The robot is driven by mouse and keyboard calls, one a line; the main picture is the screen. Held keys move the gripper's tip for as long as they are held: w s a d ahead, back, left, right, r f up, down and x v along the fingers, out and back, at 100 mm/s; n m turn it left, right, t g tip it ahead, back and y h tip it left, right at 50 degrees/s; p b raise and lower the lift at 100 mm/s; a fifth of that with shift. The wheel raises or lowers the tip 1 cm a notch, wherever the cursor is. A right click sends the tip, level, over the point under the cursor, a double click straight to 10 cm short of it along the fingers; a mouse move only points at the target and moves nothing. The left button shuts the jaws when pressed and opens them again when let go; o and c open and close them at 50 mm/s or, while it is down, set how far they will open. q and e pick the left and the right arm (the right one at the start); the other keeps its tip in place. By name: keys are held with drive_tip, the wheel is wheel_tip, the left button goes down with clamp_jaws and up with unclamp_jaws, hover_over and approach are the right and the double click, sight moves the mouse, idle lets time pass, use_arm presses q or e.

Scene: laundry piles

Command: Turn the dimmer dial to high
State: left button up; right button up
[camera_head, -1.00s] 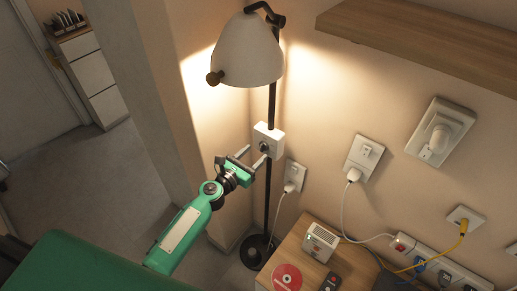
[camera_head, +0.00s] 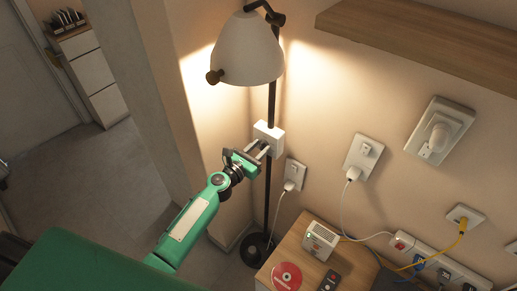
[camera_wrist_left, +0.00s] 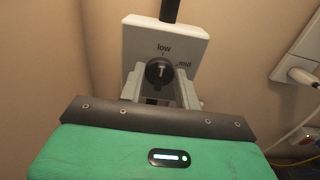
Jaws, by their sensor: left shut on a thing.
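The white dimmer box (camera_head: 268,136) is fixed on the black pole of the floor lamp. In the left wrist view the box (camera_wrist_left: 140,42) carries the printed words "low" above the dial and "mid" to its right. The dark round dial (camera_wrist_left: 159,72) has a light mark on it that looks upright, toward "low". My left gripper (camera_head: 262,149) is at the front of the box. In the wrist view its fingers (camera_wrist_left: 160,86) are shut on the dial, one at each side. Any "high" label is hidden. My right gripper is out of view.
The lit lamp shade (camera_head: 247,50) hangs above the gripper. A wooden shelf (camera_head: 430,40) is at the upper right. Wall sockets with plugs and cords are to the right. A low wooden cabinet (camera_head: 292,249) below holds a red disc and a white device (camera_head: 321,241).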

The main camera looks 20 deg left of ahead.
use_arm(q)
drive_tip(key=shift+m+b, duration=0.35)
drive_tip(key=shift+m, duration=0.65)
drive_tip(key=m+b, duration=0.1)
drive_tip(key=m, duration=0.2)
drive_tip(key=shift+d+f+m, duration=0.1)
drive_tip(key=shift+m, duration=0.3)
drive_tip(key=m+b, duration=0.2)
drive_tip(key=m, duration=0.4)
drive_tip(key=shift+s, duration=0.1)
drive_tip(key=m, duration=0.6)
drive_tip(key=shift+d+f+m+b, duration=0.1)
drive_tip(key=shift+f+m+b, duration=0.05)
drive_tip(key=shift+m+b, duration=0.2)
drive_tip(key=m, duration=0.5)
drive_tip(key=shift+f+m, duration=0.1)
drive_tip(key=shift+m, duration=0.25)
drive_tip(key=o, duration=0.9)
